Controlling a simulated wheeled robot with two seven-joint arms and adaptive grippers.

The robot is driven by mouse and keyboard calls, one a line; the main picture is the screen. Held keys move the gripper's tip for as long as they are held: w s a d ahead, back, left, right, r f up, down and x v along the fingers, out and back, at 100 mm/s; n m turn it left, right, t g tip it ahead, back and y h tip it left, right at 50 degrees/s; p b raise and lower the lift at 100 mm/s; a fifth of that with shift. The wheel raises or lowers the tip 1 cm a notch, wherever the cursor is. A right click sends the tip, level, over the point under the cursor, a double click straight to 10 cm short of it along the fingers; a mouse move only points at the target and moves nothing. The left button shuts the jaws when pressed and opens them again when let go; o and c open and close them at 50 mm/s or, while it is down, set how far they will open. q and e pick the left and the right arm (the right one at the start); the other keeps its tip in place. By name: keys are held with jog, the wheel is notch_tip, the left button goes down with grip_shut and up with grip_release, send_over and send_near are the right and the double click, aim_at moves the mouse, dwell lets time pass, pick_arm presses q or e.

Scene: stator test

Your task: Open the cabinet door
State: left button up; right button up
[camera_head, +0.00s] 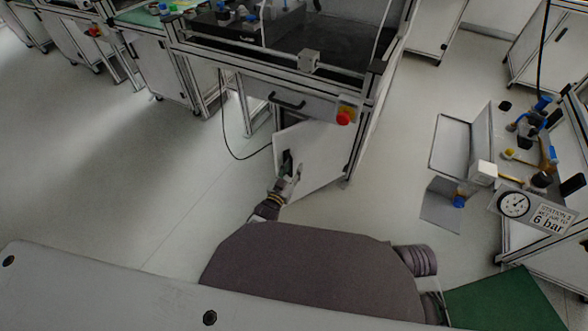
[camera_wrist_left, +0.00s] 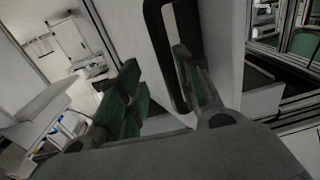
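The white cabinet door (camera_head: 318,152) is under the middle workstation in the head view. It stands ajar, swung outward at an angle to the cabinet front. Its dark handle (camera_head: 286,162) is near the door's left side. My left gripper (camera_head: 289,178) is at this handle. In the left wrist view the handle is a black upright loop (camera_wrist_left: 153,22) on the white panel (camera_wrist_left: 222,30). The left gripper (camera_wrist_left: 160,88) is open, its green-padded fingers apart. One finger overlaps the loop; the other is left of it. I cannot tell whether they touch it. My right gripper is not in view.
A drawer front with a black handle (camera_head: 287,101) and a red emergency button (camera_head: 343,118) are above the door. A black cable (camera_head: 232,150) hangs to its left. A station with a gauge (camera_head: 514,205) stands at the right. The floor left of the door is clear.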

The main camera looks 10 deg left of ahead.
pick_arm(q)
jog(key=shift+s+a, duration=0.1)
jog(key=shift+s, duration=0.05)
jog(key=shift+s+a, duration=0.15)
jog(key=shift+s, duration=0.3)
jog(key=v, duration=1)
jog(key=shift+s, duration=0.3)
jog(key=shift+c, duration=0.3)
